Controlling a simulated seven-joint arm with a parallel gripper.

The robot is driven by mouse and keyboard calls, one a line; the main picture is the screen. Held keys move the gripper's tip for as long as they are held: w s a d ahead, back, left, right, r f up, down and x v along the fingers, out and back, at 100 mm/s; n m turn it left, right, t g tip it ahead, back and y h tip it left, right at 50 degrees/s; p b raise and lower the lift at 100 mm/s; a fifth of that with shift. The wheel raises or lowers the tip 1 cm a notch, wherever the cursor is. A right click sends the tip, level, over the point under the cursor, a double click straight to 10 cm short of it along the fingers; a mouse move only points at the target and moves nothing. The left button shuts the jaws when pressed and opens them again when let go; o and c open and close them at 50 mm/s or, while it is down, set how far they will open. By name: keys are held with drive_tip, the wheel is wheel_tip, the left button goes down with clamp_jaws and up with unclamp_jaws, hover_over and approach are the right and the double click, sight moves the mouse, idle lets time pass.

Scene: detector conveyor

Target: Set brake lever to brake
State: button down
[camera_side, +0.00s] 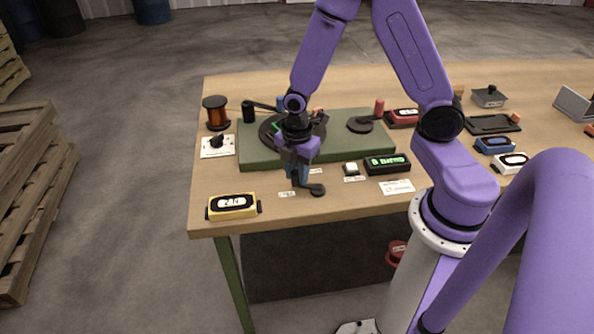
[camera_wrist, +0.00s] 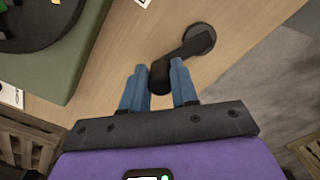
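The lever is black, with a round pivot disc (camera_side: 317,190) near the front edge of the table. In the wrist view, its arm runs from the pivot disc (camera_wrist: 201,38) down and left to a rounded upright handle (camera_wrist: 160,77). My gripper (camera_side: 299,180) points down over the handle end, left of the pivot. In the wrist view, the blue fingers of my gripper (camera_wrist: 158,80) stand on either side of the handle. They look slightly apart from it, though contact on the right finger is hard to judge. The lever's markings are not readable.
A green base (camera_side: 345,150) with a dark turntable and a red-handled crank lies behind. A white button (camera_side: 351,168) and a green-lit display (camera_side: 388,164) stand to the right. A yellow meter (camera_side: 232,206) sits left.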

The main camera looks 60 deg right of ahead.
drive_tip(key=shift+d, duration=0.1)
drive_tip(key=shift+w+d+m, duration=0.15)
drive_tip(key=shift+d+m, duration=0.4)
drive_tip(key=shift+m, duration=0.75)
drive_tip(key=d+m, duration=0.1)
drive_tip(key=m, duration=0.2)
drive_tip(key=shift+d, duration=0.35)
drive_tip(key=m, duration=0.1)
drive_tip(key=d+m, duration=0.1)
drive_tip(key=m, duration=0.2)
drive_tip(key=shift+s+d, duration=0.3)
drive_tip(key=shift+s, duration=0.1)
drive_tip(key=shift+s+d+m, duration=0.25)
drive_tip(key=shift+d+m, duration=0.1)
drive_tip(key=shift+m, duration=0.65)
drive_tip(key=shift+s+d+m, duration=0.1)
drive_tip(key=shift+s+m, duration=0.05)
drive_tip(key=shift+m, duration=0.15)
drive_tip(key=c, duration=0.9)
unclamp_jaws()
